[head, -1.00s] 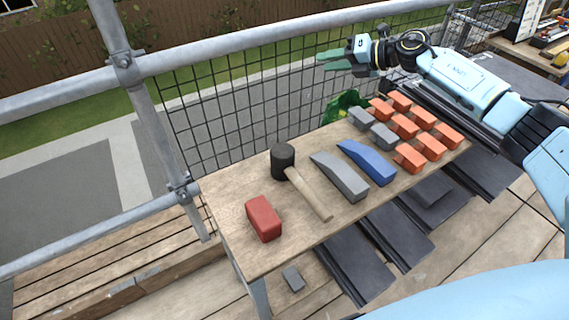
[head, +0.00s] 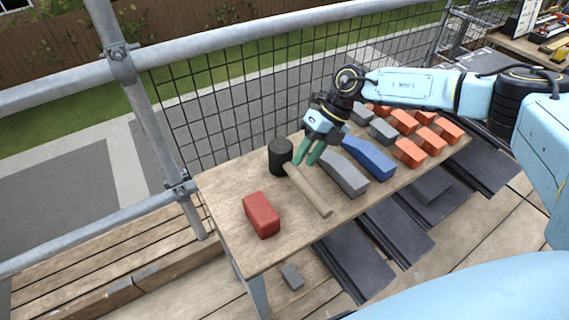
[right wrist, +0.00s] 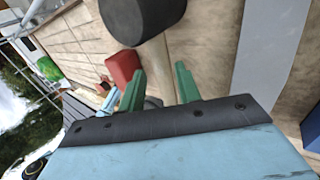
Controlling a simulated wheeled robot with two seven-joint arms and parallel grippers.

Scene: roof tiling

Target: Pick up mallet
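The mallet lies on the wooden table, with a black head (head: 280,157) and a pale wooden handle (head: 308,190) pointing toward the front edge. My right gripper (head: 304,162) is open, its green fingers pointing down over the handle close to the head. In the right wrist view, the mallet's black head (right wrist: 142,14) is at the top. Its handle (right wrist: 157,62) runs between the two open green fingers (right wrist: 162,88). I cannot tell whether the fingers touch the handle. My left gripper is not clearly in the head view.
A red block (head: 262,214) sits left of the mallet. A grey shaped block (head: 343,174) and a blue one (head: 369,158) lie close on the right. Several orange blocks (head: 409,152) stand farther right. A metal rail (head: 240,48) and mesh run behind the table (head: 228,196).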

